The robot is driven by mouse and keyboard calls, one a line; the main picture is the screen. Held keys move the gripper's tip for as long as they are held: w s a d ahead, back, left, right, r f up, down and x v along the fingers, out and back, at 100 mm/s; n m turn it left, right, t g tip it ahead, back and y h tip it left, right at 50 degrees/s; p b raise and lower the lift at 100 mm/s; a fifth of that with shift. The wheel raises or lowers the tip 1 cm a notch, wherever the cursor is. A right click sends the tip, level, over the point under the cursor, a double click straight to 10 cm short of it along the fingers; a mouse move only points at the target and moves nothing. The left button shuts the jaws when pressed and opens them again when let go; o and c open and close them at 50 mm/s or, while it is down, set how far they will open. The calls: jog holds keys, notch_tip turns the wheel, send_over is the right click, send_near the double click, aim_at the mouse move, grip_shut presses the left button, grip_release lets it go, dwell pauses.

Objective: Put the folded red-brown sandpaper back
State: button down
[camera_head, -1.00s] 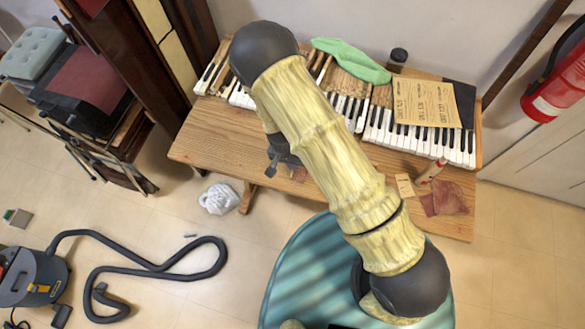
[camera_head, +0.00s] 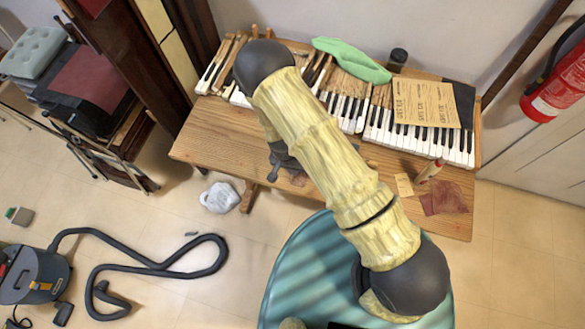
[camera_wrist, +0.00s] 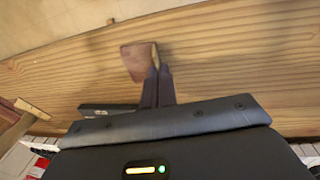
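In the wrist view the folded red-brown sandpaper (camera_wrist: 136,62) is at the tips of my gripper (camera_wrist: 157,72). The two dark fingers are close together, and the paper's pale edge runs in between them. It is over the wooden bench near its front edge; whether it touches the wood I cannot tell. In the head view my gripper (camera_head: 285,163) is partly hidden by my arm, with a small reddish patch beside it. A flat red-brown sandpaper sheet (camera_head: 450,198) lies at the right end of the bench (camera_head: 215,140).
Piano keys (camera_head: 440,145) line the back, with a green cloth (camera_head: 350,60), brown printed paper (camera_head: 422,101) and dark jar (camera_head: 397,58). Bare wood lies left of my gripper.

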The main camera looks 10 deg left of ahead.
jog(key=c, duration=1.7)
grip_release()
jog(key=r+b, duration=0.1)
jog(key=r, duration=0.3)
jog(key=a+r+b, duration=0.1)
jog(key=r, duration=0.3)
jog(key=r+b, duration=0.1)
jog(key=r, duration=0.3)
jog(key=shift+s+a, duration=0.15)
jog(key=shift+a, duration=0.2)
jog(key=d+r, duration=0.7)
jog(key=d, duration=0.1)
jog(key=s+d+r+t+y, duration=0.1)
jog(key=d+r, duration=0.6)
jog(key=d, duration=0.2)
jog(key=s+d+r+t, duration=0.1)
jog(key=d+r, duration=0.6)
jog(key=d, duration=0.2)
jog(key=shift+d+r+n+y, duration=0.25)
jog(key=shift+n+y, duration=0.05)
jog(key=shift+n, duration=0.1)
